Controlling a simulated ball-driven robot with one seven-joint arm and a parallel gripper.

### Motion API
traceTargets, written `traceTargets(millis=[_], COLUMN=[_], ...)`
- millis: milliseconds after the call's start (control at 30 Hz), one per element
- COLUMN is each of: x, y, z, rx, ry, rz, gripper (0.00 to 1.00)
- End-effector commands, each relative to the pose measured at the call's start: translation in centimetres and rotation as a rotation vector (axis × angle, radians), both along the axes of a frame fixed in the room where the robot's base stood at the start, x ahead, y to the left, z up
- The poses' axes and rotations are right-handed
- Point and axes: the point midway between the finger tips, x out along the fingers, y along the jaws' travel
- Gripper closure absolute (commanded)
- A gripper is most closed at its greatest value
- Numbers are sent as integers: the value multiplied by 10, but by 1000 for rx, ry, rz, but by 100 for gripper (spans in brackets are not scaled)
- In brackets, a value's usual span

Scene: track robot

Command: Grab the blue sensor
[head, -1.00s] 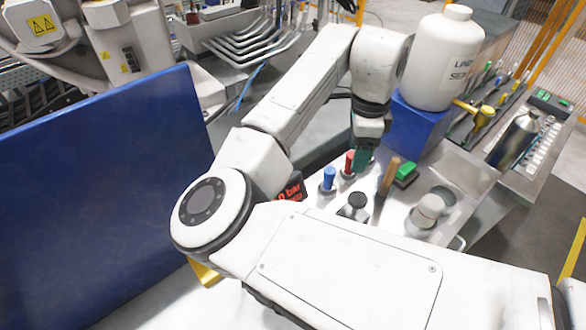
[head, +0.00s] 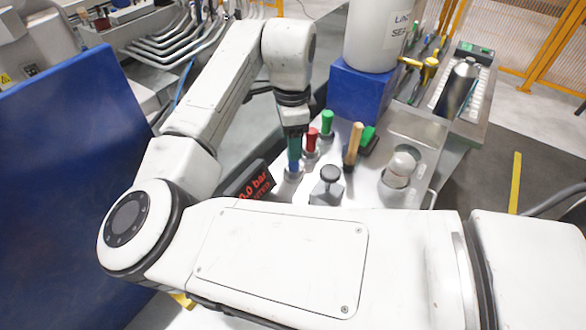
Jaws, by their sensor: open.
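The blue sensor (head: 294,166) stands upright on the metal bench, at the left end of a short row with a red sensor (head: 311,139) and a green sensor (head: 327,122). My gripper (head: 294,155) points down at the blue sensor, its teal fingers over or around the sensor's top. The fingers are open and hide the upper part of the sensor. I cannot tell whether they touch it.
A blue block (head: 360,92) bears a white bottle (head: 378,35) behind. A pressure display (head: 249,187) sits at front left. A blue panel (head: 65,160) fills the left.

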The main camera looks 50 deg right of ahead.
Motion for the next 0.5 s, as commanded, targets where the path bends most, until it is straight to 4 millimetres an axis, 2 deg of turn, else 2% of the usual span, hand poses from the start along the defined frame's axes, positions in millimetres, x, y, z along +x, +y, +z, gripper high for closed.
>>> traceTargets(millis=[500], x=[-1], y=[-4], z=[-51], rx=[1], ry=[0], rz=[0], gripper=[38])
